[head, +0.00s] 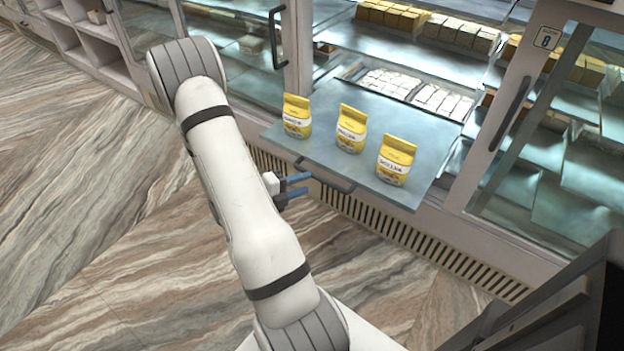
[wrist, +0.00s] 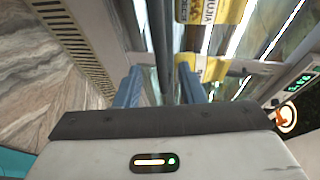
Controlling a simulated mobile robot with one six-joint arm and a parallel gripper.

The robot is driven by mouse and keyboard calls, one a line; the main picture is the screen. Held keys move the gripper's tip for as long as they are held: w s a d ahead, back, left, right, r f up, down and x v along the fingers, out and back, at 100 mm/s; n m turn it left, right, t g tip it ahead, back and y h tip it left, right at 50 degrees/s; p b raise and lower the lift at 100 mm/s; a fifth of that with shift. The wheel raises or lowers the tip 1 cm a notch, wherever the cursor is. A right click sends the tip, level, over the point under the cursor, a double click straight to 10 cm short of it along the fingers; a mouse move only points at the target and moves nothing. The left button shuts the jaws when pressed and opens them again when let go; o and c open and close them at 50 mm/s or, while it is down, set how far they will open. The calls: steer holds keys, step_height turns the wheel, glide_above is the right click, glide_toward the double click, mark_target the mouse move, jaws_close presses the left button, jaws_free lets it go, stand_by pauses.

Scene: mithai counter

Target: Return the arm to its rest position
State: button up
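My white arm reaches across the head view toward the display counter. My gripper (head: 298,186) is at its far side, with blue fingers by the front edge of a pulled-out shelf (head: 375,105). In the wrist view the two blue fingers of my gripper (wrist: 160,88) stand apart. A dark bar (wrist: 158,35) shows beyond and between them; I cannot tell whether it touches them. The shelf's dark handle (head: 333,184) is just right of the fingers in the head view.
Three yellow packets, left (head: 297,116), middle (head: 351,129) and right (head: 396,160), stand upright on the shelf. Glass doors with dark handles (head: 510,113) flank it. A vent grille (head: 425,245) runs below. The patterned floor (head: 90,220) at left is clear.

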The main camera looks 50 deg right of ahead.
steer(key=shift+v, duration=1)
